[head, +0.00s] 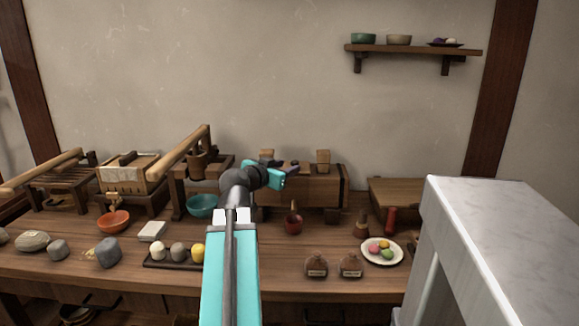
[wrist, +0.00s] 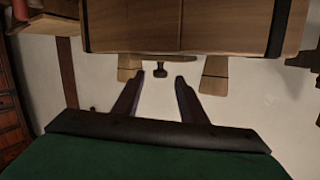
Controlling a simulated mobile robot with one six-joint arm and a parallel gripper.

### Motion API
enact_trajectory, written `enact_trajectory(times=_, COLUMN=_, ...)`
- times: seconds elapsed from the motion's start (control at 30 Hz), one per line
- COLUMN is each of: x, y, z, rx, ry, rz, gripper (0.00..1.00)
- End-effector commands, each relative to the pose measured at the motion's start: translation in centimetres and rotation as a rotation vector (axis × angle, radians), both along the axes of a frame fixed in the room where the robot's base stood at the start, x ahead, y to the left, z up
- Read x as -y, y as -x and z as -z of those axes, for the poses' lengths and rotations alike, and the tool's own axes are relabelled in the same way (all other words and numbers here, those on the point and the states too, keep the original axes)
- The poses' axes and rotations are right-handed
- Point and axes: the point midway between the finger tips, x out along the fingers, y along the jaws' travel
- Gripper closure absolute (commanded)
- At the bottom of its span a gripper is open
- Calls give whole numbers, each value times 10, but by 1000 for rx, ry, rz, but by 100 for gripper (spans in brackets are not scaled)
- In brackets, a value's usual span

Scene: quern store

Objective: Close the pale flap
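A wooden box (head: 318,188) with a dark band stands at the back of the bench in the head view. Two pale wooden pieces stand up from its top, a left one (head: 266,154) and a right one (head: 323,157). I cannot tell which is the pale flap. The wrist view looks upside down; there the box (wrist: 180,25) fills the top, with two pale pieces (wrist: 130,66) (wrist: 215,75) and a dark knob (wrist: 160,69) between them. My gripper (wrist: 160,80) is open and empty, its fingertips near the knob. My arm hides part of the box in the head view.
A white marble-topped block (head: 500,235) rises at the right front. Bowls, stones, two brown jars (head: 316,265) and a plate of sweets (head: 382,252) stand on the bench. A wooden press (head: 130,175) and beam are left. A wall shelf (head: 415,49) hangs above; the wall between is bare.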

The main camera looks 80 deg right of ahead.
Motion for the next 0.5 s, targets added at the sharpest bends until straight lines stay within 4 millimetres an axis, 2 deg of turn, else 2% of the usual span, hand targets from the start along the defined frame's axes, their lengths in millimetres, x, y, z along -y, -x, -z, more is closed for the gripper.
enact_trajectory(times=0.13, x=-20, y=-5, z=-4, rx=0, ry=0, rz=0, gripper=62)
enact_trajectory(times=0.5, x=-47, y=-15, z=-6, rx=0, ry=1, rz=1, gripper=62)
